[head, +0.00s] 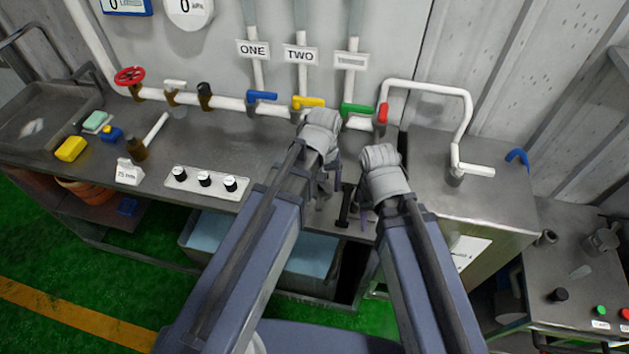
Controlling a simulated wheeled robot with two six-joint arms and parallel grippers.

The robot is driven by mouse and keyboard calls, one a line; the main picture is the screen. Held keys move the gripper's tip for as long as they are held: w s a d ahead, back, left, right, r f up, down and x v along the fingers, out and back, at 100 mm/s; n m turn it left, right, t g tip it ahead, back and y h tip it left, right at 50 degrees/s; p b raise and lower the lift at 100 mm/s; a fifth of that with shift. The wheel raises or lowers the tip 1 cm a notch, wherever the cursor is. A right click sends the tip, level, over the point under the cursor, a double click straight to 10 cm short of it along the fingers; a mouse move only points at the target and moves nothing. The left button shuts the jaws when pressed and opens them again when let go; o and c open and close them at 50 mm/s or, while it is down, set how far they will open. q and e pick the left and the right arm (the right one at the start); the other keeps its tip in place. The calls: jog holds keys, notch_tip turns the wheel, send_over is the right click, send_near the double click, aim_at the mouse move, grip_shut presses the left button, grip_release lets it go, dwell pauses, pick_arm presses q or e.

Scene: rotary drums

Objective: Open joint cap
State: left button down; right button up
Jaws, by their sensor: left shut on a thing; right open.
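My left gripper (327,188) is over the front part of the bench, below the yellow valve handle (308,102). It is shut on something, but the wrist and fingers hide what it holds. My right gripper (366,205) is open, just right of it, near the bench's front edge. A black upright piece (344,206) shows between the two grippers; I cannot tell if it is part of the joint cap. No joint cap can be made out for certain. A dark brown fitting (205,90) sits on the white pipe at the back, apart from both grippers.
Blue (262,96), green (357,110) and red (383,113) valve handles line the pipe behind my grippers. A knob panel (204,182) lies to the left. A metal box (425,140) with a bent white pipe (466,110) stands close on the right.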

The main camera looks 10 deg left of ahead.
pick_arm(q)
jog(key=shift+w+d+n, duration=0.2)
jog(key=shift+d+n, duration=0.55)
jog(key=shift+n, duration=0.35)
jog(key=shift+w+d+n, duration=0.15)
jog(key=shift+d+n, duration=0.6)
jog(key=shift+n, duration=0.35)
grip_release()
notch_tip(320, 180, up, 8)
jog(key=p, duration=0.8)
jog(key=shift+f, duration=0.1)
